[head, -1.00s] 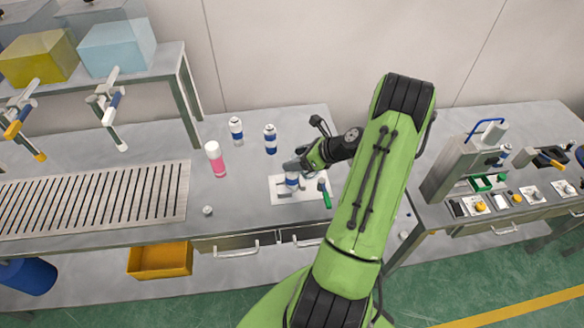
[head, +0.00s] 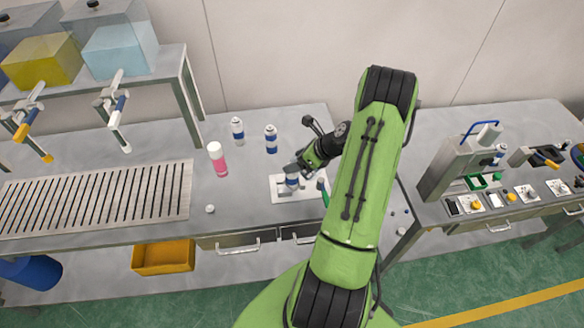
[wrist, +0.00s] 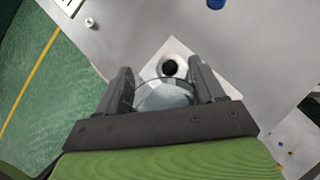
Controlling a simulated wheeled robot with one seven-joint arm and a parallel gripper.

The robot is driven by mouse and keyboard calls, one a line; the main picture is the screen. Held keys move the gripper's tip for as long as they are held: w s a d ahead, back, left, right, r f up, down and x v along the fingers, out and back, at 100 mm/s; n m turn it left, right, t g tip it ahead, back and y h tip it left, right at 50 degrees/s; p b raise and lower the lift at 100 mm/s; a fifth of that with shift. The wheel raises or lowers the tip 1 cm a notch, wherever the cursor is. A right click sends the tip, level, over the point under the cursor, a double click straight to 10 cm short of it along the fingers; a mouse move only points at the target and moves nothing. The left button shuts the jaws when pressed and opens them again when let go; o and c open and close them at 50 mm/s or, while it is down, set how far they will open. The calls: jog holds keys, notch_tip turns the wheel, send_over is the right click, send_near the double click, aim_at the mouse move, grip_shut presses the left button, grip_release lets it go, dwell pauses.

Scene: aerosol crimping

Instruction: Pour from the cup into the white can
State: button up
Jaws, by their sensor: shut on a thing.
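My gripper (wrist: 165,92) is shut on a clear cup (wrist: 163,96), which sits between its two dark fingers in the wrist view. The cup seems to hold a pale liquid; how far it is tilted I cannot tell. Just beyond the cup's rim is a light can (wrist: 169,68) with a dark round open top, on a white mat (wrist: 150,69). The cup is hard to make out there.
A pink bottle with a white cap (head: 217,160) and two blue-and-white cans (head: 237,131) (head: 271,139) stand behind and left of the mat. A small white piece (head: 210,209) is near the front edge. A slatted grate (head: 90,205) fills the left.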

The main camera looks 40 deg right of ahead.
dwell(0.4)
jog(key=shift+r+g+p, duration=0.1)
jog(key=shift+g+p, duration=0.3)
jog(key=shift+p, duration=0.3)
jog(key=shift+w+g, duration=0.1)
jog(key=shift+g, duration=0.3)
jog(key=shift+f, duration=0.25)
jog(key=shift+g+h, duration=0.3)
jog(key=shift+g, duration=0.1)
jog(key=shift+f+g, duration=0.1)
jog(key=shift+g, duration=0.3)
